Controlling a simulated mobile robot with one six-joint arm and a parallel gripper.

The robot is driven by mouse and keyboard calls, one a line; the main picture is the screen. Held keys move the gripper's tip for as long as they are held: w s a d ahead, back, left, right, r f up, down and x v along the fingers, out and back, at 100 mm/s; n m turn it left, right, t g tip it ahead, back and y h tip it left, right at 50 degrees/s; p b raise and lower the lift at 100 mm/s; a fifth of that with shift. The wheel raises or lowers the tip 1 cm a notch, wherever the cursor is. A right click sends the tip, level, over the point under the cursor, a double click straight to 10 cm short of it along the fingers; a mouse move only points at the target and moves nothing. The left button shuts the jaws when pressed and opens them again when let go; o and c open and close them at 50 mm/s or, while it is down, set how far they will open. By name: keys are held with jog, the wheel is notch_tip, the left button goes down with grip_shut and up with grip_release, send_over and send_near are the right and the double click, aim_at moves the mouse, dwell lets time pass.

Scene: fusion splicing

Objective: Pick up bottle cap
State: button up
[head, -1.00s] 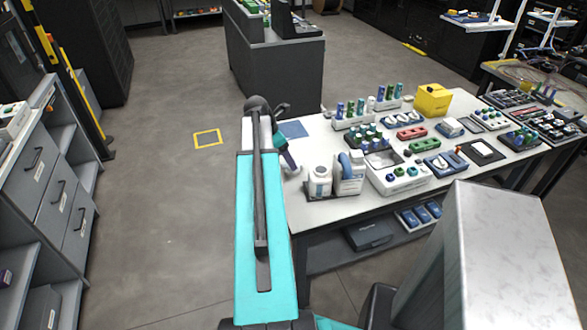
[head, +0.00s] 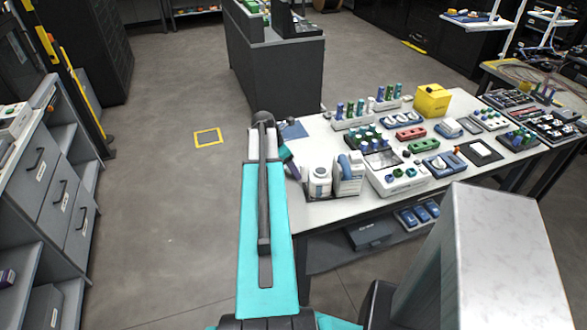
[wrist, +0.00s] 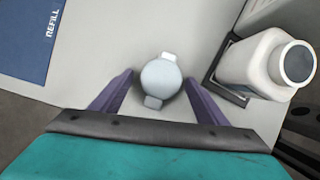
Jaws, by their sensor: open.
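The bottle cap (wrist: 161,78), pale grey-white and round with two small tabs, lies on the light tabletop in the wrist view. My gripper (wrist: 158,80) is open, its two purple fingers on the left and right of the cap with a gap on both sides. The cap is not clearly visible in the head view, where my gripper (head: 287,160) is over the near left corner of the table. A white bottle (wrist: 262,58) with a round grey-topped neck stands right of the cap in a dark holder (wrist: 228,80); it also shows in the head view (head: 318,183).
A blue mat marked REFILL (wrist: 28,35) lies to the left in the wrist view. A second bottle with a blue part (head: 348,178) stands beside the white bottle. Racks and trays fill the table (head: 330,210) further right. Open floor lies left of the table.

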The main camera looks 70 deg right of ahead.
dwell(0.5)
jog(key=c, duration=1.1)
jog(key=shift+r, duration=0.1)
jog(key=shift+r+b, duration=0.7)
jog(key=shift+r, duration=0.95)
jog(key=w+a+b, duration=0.1)
jog(key=a, duration=0.4)
jog(key=w+a+r+b, duration=0.1)
jog(key=a, duration=0.4)
jog(key=w+a+b, duration=0.1)
jog(key=a, duration=0.4)
jog(key=shift+w+a+r, duration=0.25)
jog(key=shift+w, duration=0.15)
